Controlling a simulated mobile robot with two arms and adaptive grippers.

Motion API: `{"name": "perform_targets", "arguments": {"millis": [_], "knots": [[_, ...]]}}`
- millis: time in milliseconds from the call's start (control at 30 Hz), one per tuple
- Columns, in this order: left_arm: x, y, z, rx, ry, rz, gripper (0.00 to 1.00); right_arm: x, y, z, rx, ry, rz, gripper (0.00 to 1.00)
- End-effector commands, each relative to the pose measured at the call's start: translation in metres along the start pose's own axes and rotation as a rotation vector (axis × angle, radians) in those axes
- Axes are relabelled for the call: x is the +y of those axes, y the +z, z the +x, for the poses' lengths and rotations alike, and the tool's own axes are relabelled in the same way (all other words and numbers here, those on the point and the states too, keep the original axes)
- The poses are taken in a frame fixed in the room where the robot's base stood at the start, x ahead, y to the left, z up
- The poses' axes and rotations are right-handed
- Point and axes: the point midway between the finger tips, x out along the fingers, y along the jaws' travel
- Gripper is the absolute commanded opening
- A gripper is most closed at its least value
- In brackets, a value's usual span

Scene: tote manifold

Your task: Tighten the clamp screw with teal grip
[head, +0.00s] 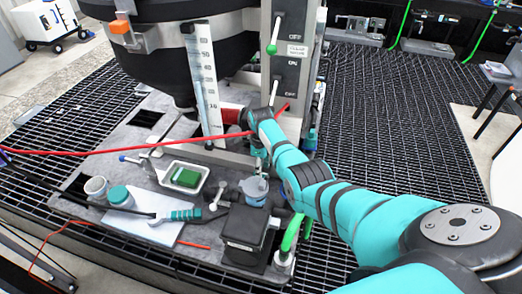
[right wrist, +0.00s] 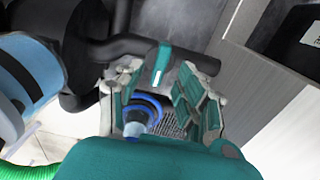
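The right gripper (head: 258,152) hangs low beside the grey column, above the blue-grey capped fitting on the dark pipework. In the right wrist view its two fingers with teal pads (right wrist: 158,95) stand apart. A small upright teal grip with a white stripe (right wrist: 162,62) shows in front of a dark pipe, near the fingertips and between them; I cannot tell whether a finger touches it. A blue ring (right wrist: 146,106) with a pale end lies between the fingers, lower down. In the head view the teal grip is not clearly visible. My left gripper is out of view.
A black box (head: 247,232) stands in front of the pipework. A red hose (head: 130,152) crosses behind the tray.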

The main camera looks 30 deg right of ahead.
Motion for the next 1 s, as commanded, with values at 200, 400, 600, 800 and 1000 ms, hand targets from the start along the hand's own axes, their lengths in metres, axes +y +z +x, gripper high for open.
{"name": "perform_targets", "arguments": {"millis": [200,400,600,800,1000], "knots": [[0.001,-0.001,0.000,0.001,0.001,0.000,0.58,-0.002,0.001,-0.048,-0.006,-0.008,0.002,0.38],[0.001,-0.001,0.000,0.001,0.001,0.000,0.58,-0.002,0.000,-0.078,-0.004,-0.005,0.002,0.38],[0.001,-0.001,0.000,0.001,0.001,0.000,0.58,-0.002,0.000,-0.088,-0.002,-0.003,0.002,0.38],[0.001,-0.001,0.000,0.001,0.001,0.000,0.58,-0.002,0.000,-0.089,-0.002,-0.004,0.002,0.38],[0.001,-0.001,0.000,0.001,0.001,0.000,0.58,-0.002,0.000,-0.089,-0.003,-0.004,0.002,0.38]]}}
